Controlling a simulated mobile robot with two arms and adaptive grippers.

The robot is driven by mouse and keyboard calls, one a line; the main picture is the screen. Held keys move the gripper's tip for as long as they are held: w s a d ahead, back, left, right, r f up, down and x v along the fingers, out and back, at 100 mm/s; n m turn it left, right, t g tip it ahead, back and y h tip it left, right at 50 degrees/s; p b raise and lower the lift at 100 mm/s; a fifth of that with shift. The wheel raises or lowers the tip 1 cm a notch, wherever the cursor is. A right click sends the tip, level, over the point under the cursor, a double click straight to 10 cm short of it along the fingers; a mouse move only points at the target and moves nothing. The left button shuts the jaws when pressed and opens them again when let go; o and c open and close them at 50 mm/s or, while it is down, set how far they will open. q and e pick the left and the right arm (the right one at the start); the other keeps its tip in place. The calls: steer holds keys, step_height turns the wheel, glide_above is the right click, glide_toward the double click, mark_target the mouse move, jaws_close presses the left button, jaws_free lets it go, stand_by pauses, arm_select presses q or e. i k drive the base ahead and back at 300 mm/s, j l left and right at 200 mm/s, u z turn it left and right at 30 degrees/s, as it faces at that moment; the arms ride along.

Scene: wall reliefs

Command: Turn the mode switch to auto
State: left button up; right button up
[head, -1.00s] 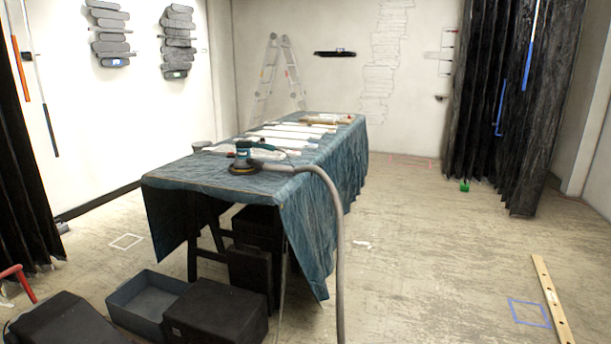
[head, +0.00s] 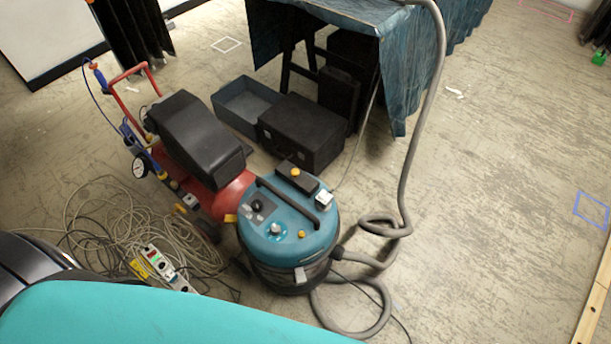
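A teal and black vacuum extractor (head: 290,240) stands on the floor near the middle of the head view. Its top carries a black control panel with a dark knob (head: 257,206), which may be the mode switch; the marking and setting are too small to read. A socket with a pale plug (head: 324,199) is on the right of the lid. Neither of my grippers shows. Nothing touches the extractor's controls.
A red compressor with a black cover (head: 195,140) stands close behind the extractor. Tangled cables and a power strip (head: 165,268) lie left. A grey hose (head: 408,180) rises to the covered table (head: 395,75). A grey bin (head: 247,106) and black case (head: 300,130) are behind. Right floor is mostly clear.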

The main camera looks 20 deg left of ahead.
mark_target(257, 205)
steer(key=u, duration=1.1)
